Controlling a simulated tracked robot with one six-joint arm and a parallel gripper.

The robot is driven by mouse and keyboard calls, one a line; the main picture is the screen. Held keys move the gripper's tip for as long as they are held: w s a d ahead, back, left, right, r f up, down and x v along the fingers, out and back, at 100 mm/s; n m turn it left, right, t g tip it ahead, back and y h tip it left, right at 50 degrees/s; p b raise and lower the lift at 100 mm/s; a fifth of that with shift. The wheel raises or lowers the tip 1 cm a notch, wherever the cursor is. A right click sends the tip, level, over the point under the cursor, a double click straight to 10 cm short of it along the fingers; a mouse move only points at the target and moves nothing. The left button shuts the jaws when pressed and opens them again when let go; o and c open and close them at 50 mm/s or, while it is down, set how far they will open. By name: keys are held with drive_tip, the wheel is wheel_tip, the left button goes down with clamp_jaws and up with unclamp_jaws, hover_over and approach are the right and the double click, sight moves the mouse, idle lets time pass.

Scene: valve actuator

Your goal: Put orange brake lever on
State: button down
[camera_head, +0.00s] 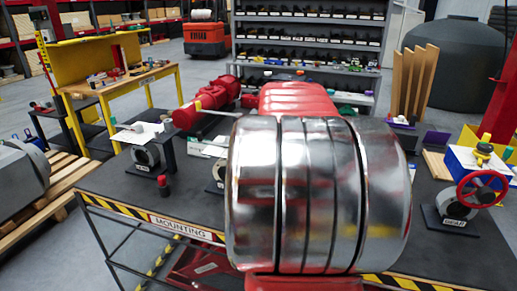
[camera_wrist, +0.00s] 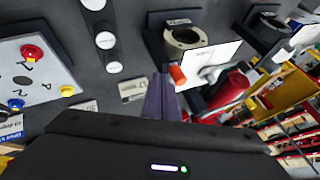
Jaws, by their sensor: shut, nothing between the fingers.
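In the wrist view, my gripper (camera_wrist: 160,97) is shut, its dark purple-grey fingers together and empty above the dark tabletop. A small orange piece (camera_wrist: 178,75) shows just right of the fingertips, at the left edge of a white sheet or plate (camera_wrist: 208,62); I cannot tell whether it is the orange brake lever. A grey ring-shaped valve body (camera_wrist: 184,38) on a black mount lies just beyond it. In the head view, my gripper cannot be made out, and my shiny arm link hides much of the table. No clear orange lever shows there.
In the head view, a blue-and-white valve unit with a red handwheel (camera_head: 482,188) stands at the right. A grey flanged body (camera_head: 147,157) stands at the left, near a small red-topped piece (camera_head: 163,185). A yellow workbench (camera_head: 95,50) is behind. Dark tabletop lies bare at front left.

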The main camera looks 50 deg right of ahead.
drive_tip(key=a+f+v, duration=0.1)
drive_tip(key=v, duration=1)
drive_tip(key=shift+s+a, duration=0.35)
drive_tip(key=shift+s, duration=0.05)
drive_tip(key=w+a+f+n+y, duration=0.1)
drive_tip(key=w+a+f+n, duration=0.2)
drive_tip(key=a, duration=0.7)
drive_tip(key=a+f+n+y, duration=0.2)
drive_tip(key=a+f+n, duration=0.2)
drive_tip(key=a, duration=0.7)
drive_tip(key=s+a+f+n, duration=0.2)
drive_tip(key=a+n, duration=0.1)
drive_tip(key=a, duration=0.3)
drive_tip(key=s+a+f+n+y, duration=0.1)
drive_tip(key=s+a+f+n, duration=0.1)
drive_tip(key=a, duration=0.4)
drive_tip(key=s+a+f+n, duration=0.2)
drive_tip(key=s+a+n, duration=0.1)
drive_tip(key=a, duration=0.4)
drive_tip(key=shift+s+n, duration=0.35)
drive_tip(key=shift+n, duration=0.25)
drive_tip(key=c, duration=2.5)
unclamp_jaws()
drive_tip(key=shift+c, duration=0.2)
